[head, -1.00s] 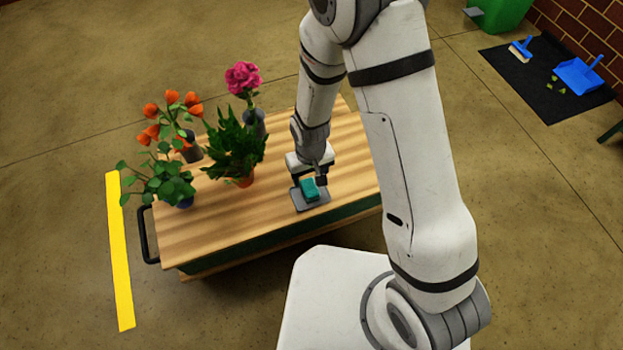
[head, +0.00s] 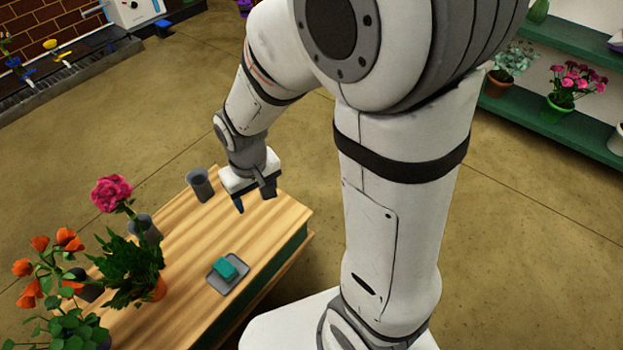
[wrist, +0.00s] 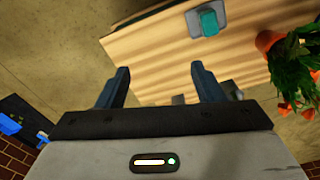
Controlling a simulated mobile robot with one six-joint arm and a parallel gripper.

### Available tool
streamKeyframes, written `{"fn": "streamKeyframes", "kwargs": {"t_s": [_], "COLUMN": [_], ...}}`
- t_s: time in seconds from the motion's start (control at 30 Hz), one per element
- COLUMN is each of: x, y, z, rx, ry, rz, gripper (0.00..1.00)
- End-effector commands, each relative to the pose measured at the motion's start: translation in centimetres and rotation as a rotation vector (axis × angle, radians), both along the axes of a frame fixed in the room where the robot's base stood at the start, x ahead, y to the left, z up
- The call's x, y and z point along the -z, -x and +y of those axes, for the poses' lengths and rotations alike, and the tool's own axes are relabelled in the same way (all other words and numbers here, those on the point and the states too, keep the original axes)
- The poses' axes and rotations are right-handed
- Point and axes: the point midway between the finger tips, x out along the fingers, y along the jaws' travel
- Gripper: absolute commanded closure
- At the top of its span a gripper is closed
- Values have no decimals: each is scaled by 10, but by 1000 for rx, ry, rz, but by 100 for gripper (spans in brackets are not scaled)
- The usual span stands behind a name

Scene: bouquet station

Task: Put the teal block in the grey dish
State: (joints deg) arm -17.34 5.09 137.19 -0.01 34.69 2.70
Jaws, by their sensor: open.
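The teal block (head: 225,269) lies in the grey dish (head: 236,285) near the front edge of the wooden table. The block (wrist: 209,23) and dish (wrist: 194,29) also show at the top of the wrist view. My gripper (head: 255,203) is open and empty, raised above the far right end of the table and clear of the dish. Its two fingers (wrist: 160,88) stand apart in the wrist view with nothing between them.
A grey cup (head: 200,186) stands on the table near my gripper. A pink flower in a grey vase (head: 146,229), a leafy plant in an orange pot (head: 157,290) and orange flowers (head: 45,262) stand to the left. Green shelves (head: 545,115) with potted plants are at the far right.

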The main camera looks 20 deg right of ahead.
Motion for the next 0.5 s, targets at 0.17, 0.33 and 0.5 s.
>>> {"fn": "streamKeyframes", "kwargs": {"t_s": [0.17,0.33,0.5], "x": [-56,-85,-94], "y": [31,62,77], "z": [-57,-87,-101], "rx": [136,222,256], "ry": [-6,-6,-5], "rz": [-32,-45,-46], "gripper": [39,39,39]}}
